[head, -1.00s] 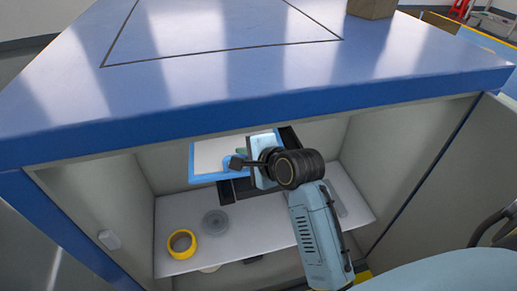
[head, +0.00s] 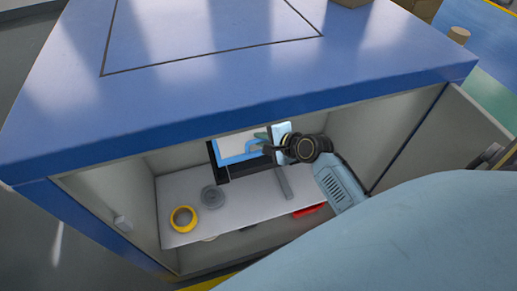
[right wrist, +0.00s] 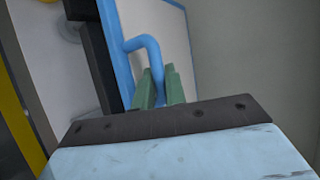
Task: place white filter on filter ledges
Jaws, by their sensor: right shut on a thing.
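The white filter (head: 232,144) is a pale panel with a blue rim and a blue handle, inside the open cabinet below the top. In the right wrist view its white face (right wrist: 172,22) and bent blue handle (right wrist: 146,44) are close up. My right gripper (head: 266,140) is shut on the handle; its green fingers (right wrist: 160,88) show in the wrist view. The black filter ledges (head: 213,155) show at the filter's left and lower side; a dark ledge also shows in the wrist view (right wrist: 92,55). I cannot tell whether the filter touches them. My left gripper is out of view.
The white cabinet shelf (head: 180,190) below holds a yellow ring (head: 183,218) and a grey disc (head: 212,197). A red thing (head: 308,210) lies at the right. The blue cabinet top (head: 200,100) overhangs the arm, and grey side walls (head: 370,150) bound the space.

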